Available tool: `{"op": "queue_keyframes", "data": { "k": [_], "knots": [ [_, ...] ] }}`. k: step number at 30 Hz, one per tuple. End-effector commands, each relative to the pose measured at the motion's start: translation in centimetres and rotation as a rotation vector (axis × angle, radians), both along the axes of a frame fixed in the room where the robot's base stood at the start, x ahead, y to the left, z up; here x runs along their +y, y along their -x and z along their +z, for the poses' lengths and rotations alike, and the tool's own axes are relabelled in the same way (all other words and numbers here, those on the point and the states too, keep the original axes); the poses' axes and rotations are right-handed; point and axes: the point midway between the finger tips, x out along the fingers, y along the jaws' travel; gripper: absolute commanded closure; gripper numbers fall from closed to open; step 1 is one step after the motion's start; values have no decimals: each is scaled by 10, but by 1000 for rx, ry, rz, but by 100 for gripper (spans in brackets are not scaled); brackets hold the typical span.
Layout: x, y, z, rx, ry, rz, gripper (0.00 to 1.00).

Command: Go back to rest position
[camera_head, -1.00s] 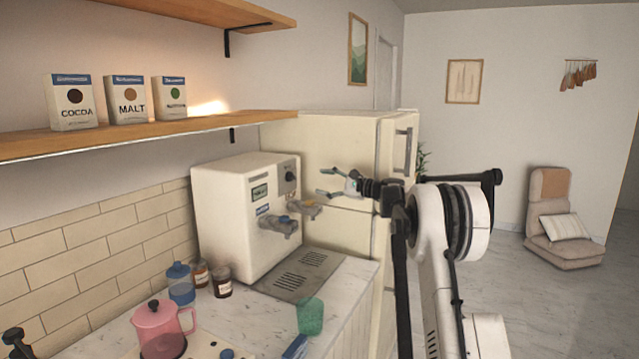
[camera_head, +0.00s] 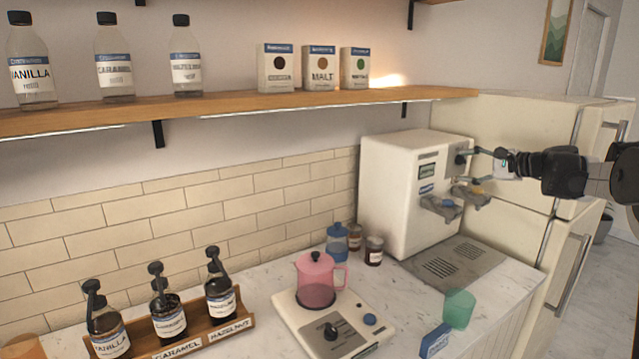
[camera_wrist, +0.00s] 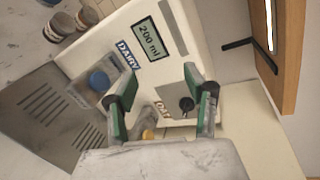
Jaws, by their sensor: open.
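My gripper (camera_head: 474,166) is open and empty at the right of the head view, in front of the upper right part of the cream dispenser machine (camera_head: 398,180). In the wrist view, the fingers of my gripper (camera_wrist: 158,88) stand apart with nothing between them. Behind them the machine front shows a "200 ml" display (camera_wrist: 150,39), a dairy label, a blue-topped tap (camera_wrist: 99,80) and a yellow-topped tap (camera_wrist: 148,135). I cannot tell whether a finger touches the dark knob (camera_wrist: 187,104).
A green cup (camera_head: 459,309) stands on the counter before the drip tray (camera_head: 450,265). A pink pitcher (camera_head: 316,282) sits on a white appliance. A rack (camera_head: 180,335) holds syrup bottles at left. A wooden shelf (camera_head: 220,112) runs above. A fridge (camera_head: 520,130) stands at right.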

Motion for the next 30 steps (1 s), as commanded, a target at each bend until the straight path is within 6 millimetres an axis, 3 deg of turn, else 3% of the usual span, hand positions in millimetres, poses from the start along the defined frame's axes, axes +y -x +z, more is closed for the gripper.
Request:
{"op": "queue_keyframes", "data": {
  "k": [1, 6, 15, 24, 30],
  "knots": [
    [19, 11, 4, 8, 40, 16, 52],
    [69, 50, 8, 33, 189, 61, 52],
    [143, 134, 2, 60, 456, 154, 52],
    [196, 232, -18, 65, 726, 258, 52],
    [218, 299, -40, 56, 909, 333, 52]
  ]
}}
